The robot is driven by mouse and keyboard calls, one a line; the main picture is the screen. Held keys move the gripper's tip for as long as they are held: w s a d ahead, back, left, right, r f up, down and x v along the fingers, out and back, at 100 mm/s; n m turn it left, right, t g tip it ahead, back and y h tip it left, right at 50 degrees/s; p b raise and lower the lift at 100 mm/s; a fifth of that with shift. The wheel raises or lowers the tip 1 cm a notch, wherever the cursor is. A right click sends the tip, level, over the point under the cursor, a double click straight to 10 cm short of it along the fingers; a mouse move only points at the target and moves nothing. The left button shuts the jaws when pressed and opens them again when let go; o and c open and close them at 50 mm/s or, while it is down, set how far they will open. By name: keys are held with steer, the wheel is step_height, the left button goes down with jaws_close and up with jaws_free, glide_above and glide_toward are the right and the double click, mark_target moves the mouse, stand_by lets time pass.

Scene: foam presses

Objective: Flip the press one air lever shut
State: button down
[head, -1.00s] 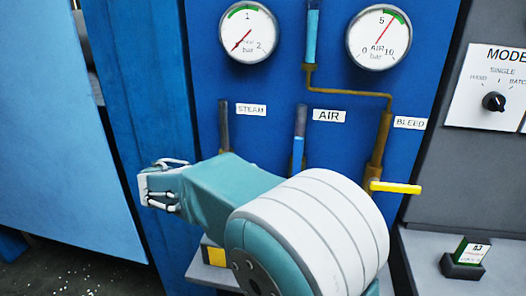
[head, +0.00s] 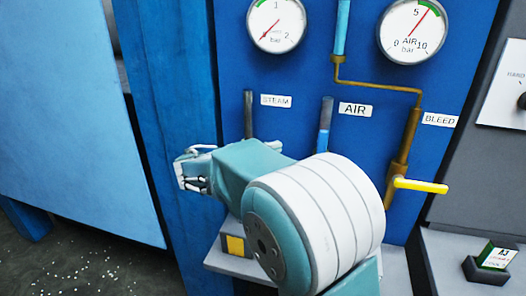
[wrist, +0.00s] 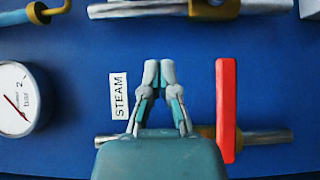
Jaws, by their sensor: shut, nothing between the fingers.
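Press one's AIR line (head: 324,125) is a grey and blue pipe beside the AIR label (head: 355,109) in the head view. My arm covers its lower part, and no air lever shows there. In the wrist view, the pipe at the top edge (wrist: 150,8) has a brass valve body (wrist: 207,9), cut off by the frame. My gripper (wrist: 160,72) is shut and empty beside the STEAM label (wrist: 119,95). A red lever (wrist: 226,110) lies across the steam pipe, right of the fingers and apart from them. In the head view, my gripper (head: 192,170) is left of the steam pipe.
A yellow bleed handle (head: 420,186) sticks out from the brass pipe (head: 402,150). The steam gauge (head: 276,22) and air gauge (head: 411,28) are above. A grey panel with a knob (head: 522,100) and a small holder (head: 488,265) stand at right. Speckled floor lies lower left.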

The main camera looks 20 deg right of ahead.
steer(key=s+d, duration=0.1)
steer(key=d, duration=0.7)
steer(key=shift+s, duration=0.2)
